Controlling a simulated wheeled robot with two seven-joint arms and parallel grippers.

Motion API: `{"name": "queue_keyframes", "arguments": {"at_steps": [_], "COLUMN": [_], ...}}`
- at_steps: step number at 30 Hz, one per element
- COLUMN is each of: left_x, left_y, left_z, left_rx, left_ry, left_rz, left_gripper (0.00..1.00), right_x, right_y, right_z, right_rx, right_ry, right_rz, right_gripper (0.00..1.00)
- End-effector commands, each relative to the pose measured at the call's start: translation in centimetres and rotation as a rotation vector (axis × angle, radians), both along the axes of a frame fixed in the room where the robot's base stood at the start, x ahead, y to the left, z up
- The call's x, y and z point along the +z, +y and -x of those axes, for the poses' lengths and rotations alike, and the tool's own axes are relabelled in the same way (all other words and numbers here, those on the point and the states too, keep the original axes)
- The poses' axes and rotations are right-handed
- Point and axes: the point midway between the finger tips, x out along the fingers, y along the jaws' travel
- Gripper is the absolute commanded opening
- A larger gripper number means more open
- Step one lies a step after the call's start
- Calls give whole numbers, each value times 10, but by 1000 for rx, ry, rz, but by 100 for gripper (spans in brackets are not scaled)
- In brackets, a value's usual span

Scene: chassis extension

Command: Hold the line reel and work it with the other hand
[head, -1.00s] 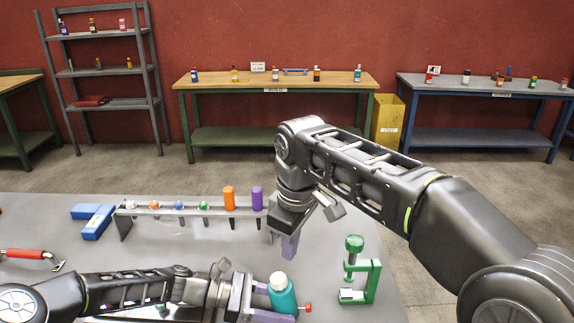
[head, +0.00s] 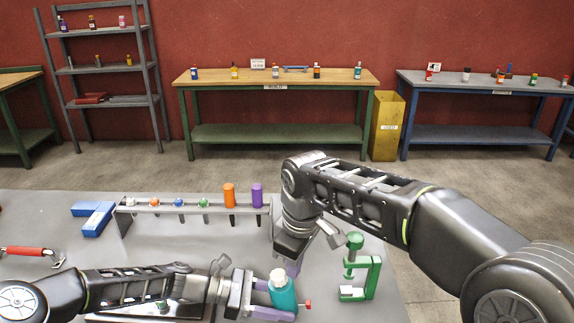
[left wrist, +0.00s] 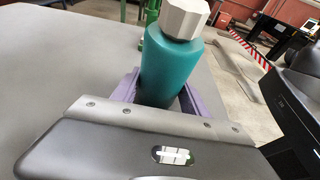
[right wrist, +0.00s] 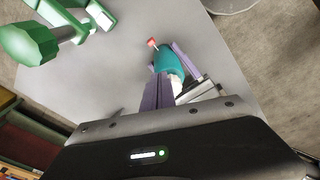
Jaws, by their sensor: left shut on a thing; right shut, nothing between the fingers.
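The line reel (head: 283,291) is a teal bottle-shaped body with a whitish faceted cap on top and a small red knob at its right side. My left gripper (head: 268,300) is shut around its lower body and holds it near the table's front. The reel (left wrist: 170,68) also fills the middle of the left wrist view, between the purple fingers. My right gripper (head: 293,268) is shut and empty, just above and behind the reel's cap. In the right wrist view the reel (right wrist: 168,62) lies past the purple fingers, with its red knob at the far end.
A green clamp (head: 372,278) stands right of the reel. A rack (head: 160,210) with orange and purple handled tools and several small-headed ones stands behind. A blue block (head: 97,222) and a red-handled tool (head: 25,252) lie at left. Grey table is bare between.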

Motion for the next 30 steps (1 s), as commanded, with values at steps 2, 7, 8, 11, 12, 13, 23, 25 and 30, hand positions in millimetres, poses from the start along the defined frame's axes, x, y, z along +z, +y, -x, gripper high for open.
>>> {"name": "queue_keyframes", "arguments": {"at_steps": [2,7,8,11,12,13,23,25,30], "left_x": [-1,-1,-1,-1,-1,-1,-1,-1,-1], "left_y": [0,0,0,0,0,0,0,0,0], "left_z": [0,0,0,0,0,0,0,0,0], "left_rx": [1,1,1,1,1,1,1,0,0], "left_ry": [1,1,1,1,1,1,1,1,0], "left_rz": [-2,-2,-2,-2,-2,-1,-1,-1,-1], "left_gripper": [29,29,29,29,29,29,29,29,30], "right_x": [-4,-7,-6,-6,-6,-6,-7,-7,-7], "right_y": [-1,-1,-1,-1,-1,-1,2,3,5], "right_z": [0,0,0,0,0,0,0,0,0], "right_rx": [-1,-1,-1,0,0,0,0,0,1], "right_ry": [0,0,0,0,0,0,0,0,-1], "right_rz": [0,0,0,0,0,0,0,0,-1], "right_gripper": [0,0,0,0,0,0,0,0,0]}}
